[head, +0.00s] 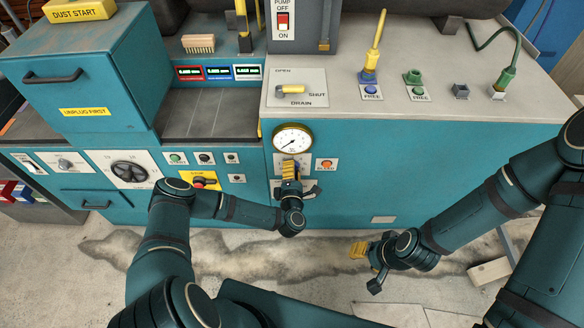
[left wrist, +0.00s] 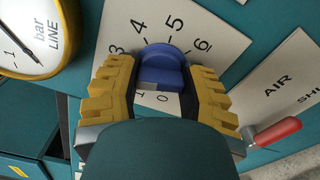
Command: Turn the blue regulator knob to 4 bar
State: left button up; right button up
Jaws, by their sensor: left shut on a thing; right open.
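The blue regulator knob (left wrist: 162,72) sits on a white scale plate (left wrist: 225,32) in the left wrist view. Numbers 3, 4, 5 and 6 show around its far side, 0 and 1 below it. Where the knob points I cannot tell. My left gripper (head: 290,166) is shut on the knob, with one yellow finger on each side of it. In the head view the gripper hides the knob. A round gauge (head: 292,139) is just above; its needle points to the lower left, its exact reading too small to tell. My right gripper (head: 358,250) is open and empty, low in front of the cabinet.
A red-handled AIR lever (left wrist: 277,131) is close to the right finger in the left wrist view. An orange button (head: 326,165) is right of my left gripper. A yellow-backed switch (head: 204,181) is to the left. The cabinet front on the right is mostly clear.

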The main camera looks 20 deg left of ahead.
pick_arm(q)
jog(key=m+p, duration=0.1)
jog(key=m, duration=0.1)
jog(key=m+p, duration=0.1)
jog(key=m, duration=0.2)
jog(key=shift+r+m, duration=0.2)
jog(key=shift+m, duration=0.1)
jog(key=m+p, duration=0.1)
jog(key=m, duration=0.4)
jog(key=shift+w+a+p, duration=0.1)
jog(key=shift+p, duration=0.2)
jog(key=shift+f+m, duration=0.1)
jog(key=shift+m, duration=0.3)
jog(key=o, duration=1.2)
jog(key=v, duration=1.2)
